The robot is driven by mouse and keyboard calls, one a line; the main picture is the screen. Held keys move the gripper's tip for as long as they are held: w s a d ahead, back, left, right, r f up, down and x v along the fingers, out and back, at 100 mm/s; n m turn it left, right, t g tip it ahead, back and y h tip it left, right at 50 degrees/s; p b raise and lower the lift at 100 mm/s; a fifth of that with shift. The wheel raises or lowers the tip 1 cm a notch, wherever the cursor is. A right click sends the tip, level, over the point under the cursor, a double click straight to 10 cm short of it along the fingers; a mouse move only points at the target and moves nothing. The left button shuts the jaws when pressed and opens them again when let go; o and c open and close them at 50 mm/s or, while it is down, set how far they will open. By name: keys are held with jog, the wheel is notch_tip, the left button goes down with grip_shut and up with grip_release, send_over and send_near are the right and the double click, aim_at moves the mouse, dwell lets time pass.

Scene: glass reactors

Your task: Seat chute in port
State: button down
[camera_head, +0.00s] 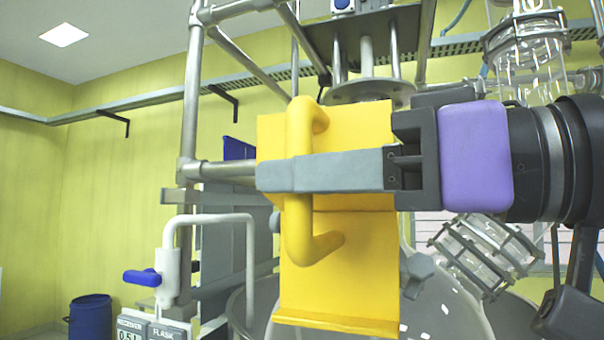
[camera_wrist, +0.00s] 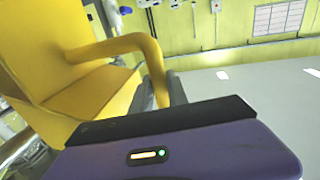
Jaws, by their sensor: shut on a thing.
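The yellow chute (camera_head: 350,255) is held up in the middle of the head view, with its tubular handle (camera_head: 299,225) facing me. My gripper (camera_head: 290,172) reaches in from the right, and its grey fingers are shut on the handle. The chute stands roughly upright, with a flared lip at its lower end. In the wrist view the chute (camera_wrist: 50,45) fills the upper left, and its handle (camera_wrist: 125,45) runs to the fingers. A round metal flange (camera_head: 370,88) shows behind the chute's top. The port cannot be made out; the chute and my arm hide much of the reactor.
A steel pipe frame (camera_head: 190,110) stands left of the chute. A white pipe with a blue valve handle (camera_head: 142,277) is at the lower left. Glass vessels (camera_head: 485,255) are at the right. A large pale vessel (camera_head: 262,300) lies below and behind the chute. A blue drum (camera_head: 90,316) stands far left.

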aim_at(325, 241)
jog(key=shift+w+d+f+b, duration=0.25)
jog(key=shift+w+f+b, duration=0.1)
jog(key=shift+w+f, duration=0.3)
jog(key=shift+w+d+f+b, duration=0.25)
jog(key=shift+w+f+b, duration=0.15)
jog(key=shift+w+f, duration=0.25)
jog(key=shift+w+d+f+b, duration=0.25)
jog(key=shift+w+f+b, duration=0.1)
jog(key=shift+w+f, duration=0.3)
dwell(1.3)
jog(key=shift+w+r, duration=0.1)
jog(key=c, duration=1.4)
grip_release()
jog(key=shift+c, duration=0.2)
jog(key=shift+d, duration=0.2)
jog(key=shift+s+d+f, duration=0.25)
jog(key=shift+s+d, duration=0.05)
jog(key=shift+d, duration=0.3)
jog(key=shift+s+d+f, duration=0.2)
jog(key=shift+s+d, duration=0.05)
jog(key=shift+d, duration=0.35)
jog(key=shift+d, duration=0.1)
jog(key=v, duration=0.6)
jog(key=shift+s+d, duration=0.25)
jog(key=shift+d, duration=0.05)
